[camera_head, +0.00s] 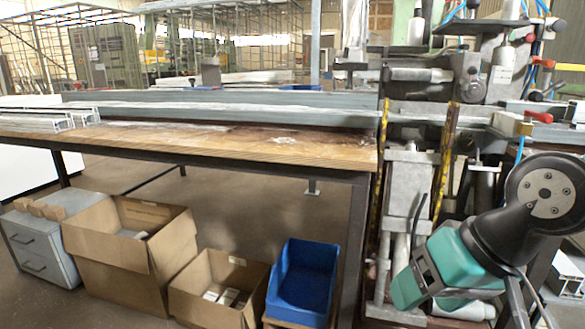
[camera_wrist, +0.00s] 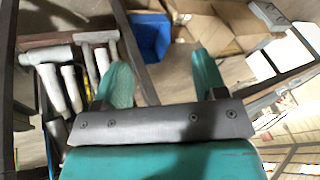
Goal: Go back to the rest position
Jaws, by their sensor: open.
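My gripper (camera_wrist: 162,70) is open, with its two teal fingers spread apart and nothing between them in the wrist view. In the head view my gripper (camera_head: 425,278) is at the lower right, in front of the clamp machine (camera_head: 405,200). It hangs low, tilted down and to the left. Its fingertips are hard to make out there. It appears apart from the bench and the boxes.
A wooden bench (camera_head: 210,147) carries long metal profiles (camera_head: 230,107). Below it stand a grey drawer cabinet (camera_head: 40,250), a large cardboard box (camera_head: 110,265), a smaller cardboard box (camera_head: 195,312) and a blue bin (camera_head: 300,285). The bin also shows in the wrist view (camera_wrist: 150,35).

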